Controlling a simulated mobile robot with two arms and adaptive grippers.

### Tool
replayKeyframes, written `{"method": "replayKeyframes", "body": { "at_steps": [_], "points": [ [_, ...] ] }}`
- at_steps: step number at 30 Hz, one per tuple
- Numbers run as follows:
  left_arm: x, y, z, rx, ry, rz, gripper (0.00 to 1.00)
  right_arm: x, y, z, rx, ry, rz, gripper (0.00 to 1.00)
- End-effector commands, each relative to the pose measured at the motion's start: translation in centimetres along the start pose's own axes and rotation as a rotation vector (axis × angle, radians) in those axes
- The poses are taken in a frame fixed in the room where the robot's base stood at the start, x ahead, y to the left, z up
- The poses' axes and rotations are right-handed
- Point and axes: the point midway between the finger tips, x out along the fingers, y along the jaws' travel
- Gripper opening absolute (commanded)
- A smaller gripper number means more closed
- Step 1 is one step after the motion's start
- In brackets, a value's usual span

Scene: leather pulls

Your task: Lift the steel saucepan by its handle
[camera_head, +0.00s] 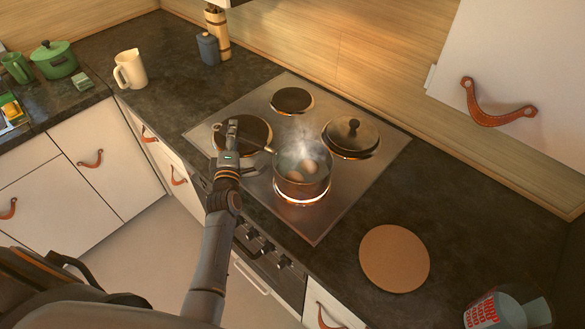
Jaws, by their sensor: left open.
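The steel saucepan (303,186) stands upright on the glowing front burner of the hob. It holds eggs (302,170) in steaming water. Its short visible handle (270,150) points left towards my left gripper (233,128). My left gripper is over the left side of the hob, left of the saucepan, in front of a dark burner. It is open and empty. Part of the handle may be hidden by the gripper, and I cannot tell whether they touch. My right gripper is out of view.
A lidded pan (350,137) stands on the hob (345,205) behind the saucepan. A round brown board (394,258) lies on the dark worktop to the right. A cream jug (130,70) and a green pot (54,60) stand at the left. A wall cupboard (510,60) overhangs at the right.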

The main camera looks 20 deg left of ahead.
Motion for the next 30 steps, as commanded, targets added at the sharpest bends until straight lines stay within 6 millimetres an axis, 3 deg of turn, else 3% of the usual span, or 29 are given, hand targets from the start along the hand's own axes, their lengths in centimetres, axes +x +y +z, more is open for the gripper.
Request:
{"method": "replayKeyframes", "body": {
  "at_steps": [8, 15, 30],
  "points": [
    [0.42, 0.04, -0.02, 0.000, 0.000, -0.001, 0.45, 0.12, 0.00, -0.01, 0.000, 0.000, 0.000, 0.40],
    [0.40, 0.04, -0.01, 0.000, 0.000, -0.001, 0.00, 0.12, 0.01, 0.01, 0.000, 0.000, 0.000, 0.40],
    [0.53, 0.47, -0.01, -0.005, 0.001, 0.005, 0.00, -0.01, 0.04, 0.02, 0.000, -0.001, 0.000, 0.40]
  ]
}}
